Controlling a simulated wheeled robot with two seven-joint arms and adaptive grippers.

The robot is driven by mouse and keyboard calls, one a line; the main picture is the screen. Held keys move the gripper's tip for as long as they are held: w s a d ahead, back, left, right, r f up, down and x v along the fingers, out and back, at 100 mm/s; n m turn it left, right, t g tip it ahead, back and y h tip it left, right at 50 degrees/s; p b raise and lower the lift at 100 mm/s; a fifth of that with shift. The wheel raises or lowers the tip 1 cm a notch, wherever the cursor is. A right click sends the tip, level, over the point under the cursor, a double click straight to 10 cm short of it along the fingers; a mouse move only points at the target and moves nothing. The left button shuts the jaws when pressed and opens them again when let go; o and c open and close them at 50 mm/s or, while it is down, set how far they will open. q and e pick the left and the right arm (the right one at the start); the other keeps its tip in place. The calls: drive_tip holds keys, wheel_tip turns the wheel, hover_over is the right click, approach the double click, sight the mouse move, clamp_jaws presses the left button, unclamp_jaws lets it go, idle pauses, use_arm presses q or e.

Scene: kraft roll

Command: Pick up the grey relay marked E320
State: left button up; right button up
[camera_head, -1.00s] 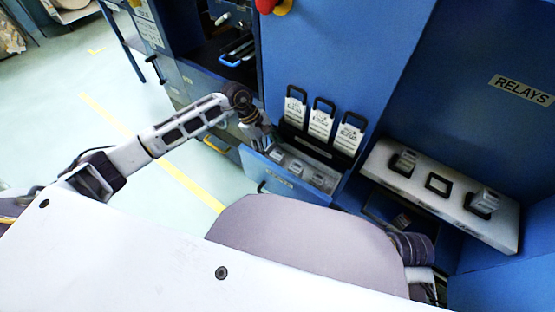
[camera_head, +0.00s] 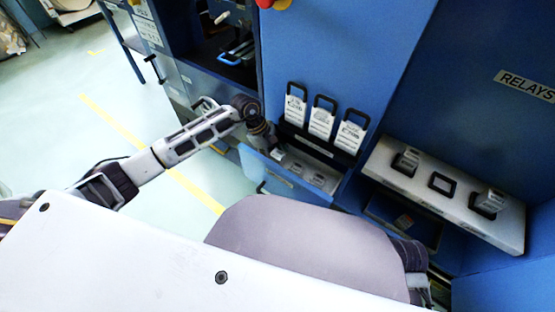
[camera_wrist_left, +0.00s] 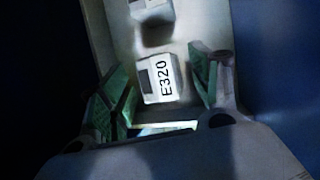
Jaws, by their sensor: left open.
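The grey relay marked E320 (camera_wrist_left: 161,79) shows in the left wrist view, its black lettering facing the camera. It stands between the two green-padded fingers of my left gripper (camera_wrist_left: 160,78), with the fingers apart on either side of it. I cannot tell whether they touch it. In the head view my left gripper (camera_head: 272,148) reaches down at the left end of the open blue drawer (camera_head: 268,172), and it mostly hides the relay there. My right gripper is out of view.
Another grey relay (camera_wrist_left: 152,12) sits just beyond in the left wrist view. White tags with black handles (camera_head: 320,122) stand behind the drawer. A grey shelf (camera_head: 415,188) with relays, under a RELAYS label (camera_head: 526,86), is to the right.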

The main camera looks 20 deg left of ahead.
sight(279, 154)
use_arm(q)
drive_tip(key=shift+c, duration=0.4)
drive_tip(key=c, duration=1.2)
drive_tip(key=shift+o, duration=0.2)
drive_tip(key=shift+a+r, duration=0.1)
drive_tip(key=shift+r, duration=0.1)
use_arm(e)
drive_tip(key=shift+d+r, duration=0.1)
use_arm(q)
drive_tip(key=shift+w+a+r+p, duration=0.1)
drive_tip(key=shift+r+p, duration=0.25)
drive_tip(key=shift+r, duration=0.15)
wheel_tip(279, 154, up, 2)
drive_tip(key=shift+r+p, duration=0.1)
drive_tip(key=shift+p, duration=0.25)
wheel_tip(279, 154, up, 3)
drive_tip(key=shift+r+p, duration=0.15)
drive_tip(key=shift+p, duration=0.3)
drive_tip(key=w+a, duration=0.3)
drive_tip(key=a, duration=0.6)
drive_tip(key=w+a+p, duration=0.1)
drive_tip(key=w+a, duration=0.2)
drive_tip(key=a, duration=0.6)
drive_tip(key=shift+w+a, duration=0.2)
drive_tip(key=shift+w, duration=0.1)
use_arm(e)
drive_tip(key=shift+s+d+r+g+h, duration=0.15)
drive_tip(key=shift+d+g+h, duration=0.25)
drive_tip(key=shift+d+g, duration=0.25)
